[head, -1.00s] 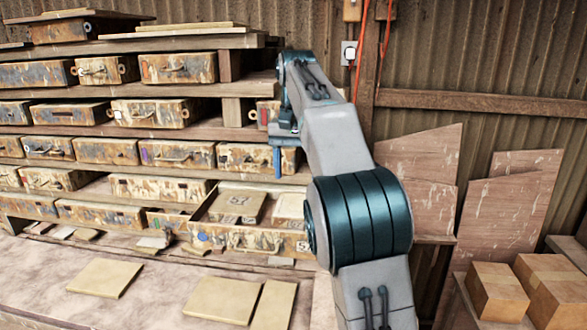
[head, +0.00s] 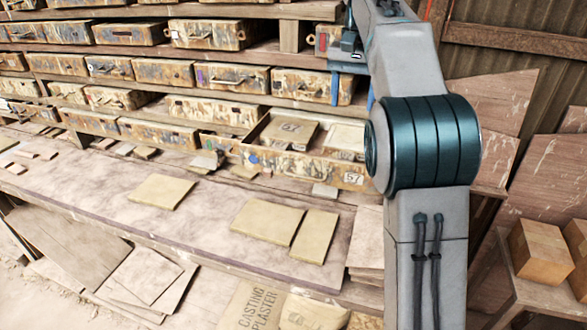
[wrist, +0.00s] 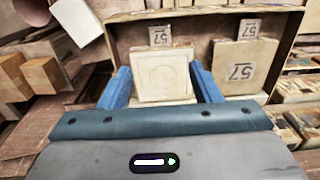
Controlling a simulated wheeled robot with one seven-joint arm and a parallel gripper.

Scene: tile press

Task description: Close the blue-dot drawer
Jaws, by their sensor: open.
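The blue-dot drawer (head: 300,166) stands pulled out of the lowest row of the rack in the head view, with a blue dot at the left of its worn front. Pale tiles lie inside it, some marked 57. My gripper (head: 352,88) is open and empty, above and behind the drawer front in the picture, partly hidden by my arm. In the wrist view my two blue fingers (wrist: 162,82) spread either side of a pale square tile (wrist: 161,76) in the drawer; whether they touch anything I cannot tell. The drawer's rim (wrist: 200,13) shows beyond the tiles.
Other worn drawers (head: 160,133) fill the rack on the left. Loose tiles (head: 265,220) lie on the bench (head: 95,190) in front. Cardboard boxes (head: 541,250) stand at right, near leaning boards (head: 490,100). Open space lies above the bench.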

